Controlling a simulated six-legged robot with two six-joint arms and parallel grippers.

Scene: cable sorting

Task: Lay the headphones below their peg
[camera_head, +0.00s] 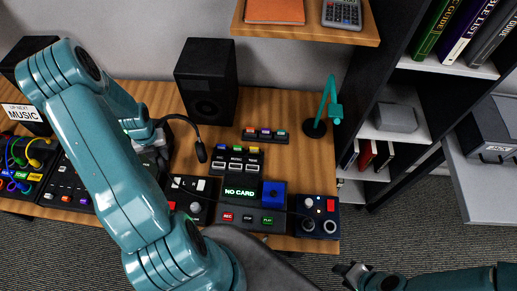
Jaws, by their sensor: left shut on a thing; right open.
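My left gripper (160,140) is over the left middle of the desk, its fingers mostly hidden by my arm. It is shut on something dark. A thin black curved band runs from beside it to a small dark pad (201,151). This may be the headphones, but I cannot tell for sure, as much of it is hidden behind my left arm. I cannot make out a peg. My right gripper (350,272) is open and empty at the bottom right, over the floor in front of the desk.
A black speaker (206,80) and a teal lamp (326,105) stand at the back of the wooden desk (285,165). Colourful cables (28,160) lie far left. Shelves are right.

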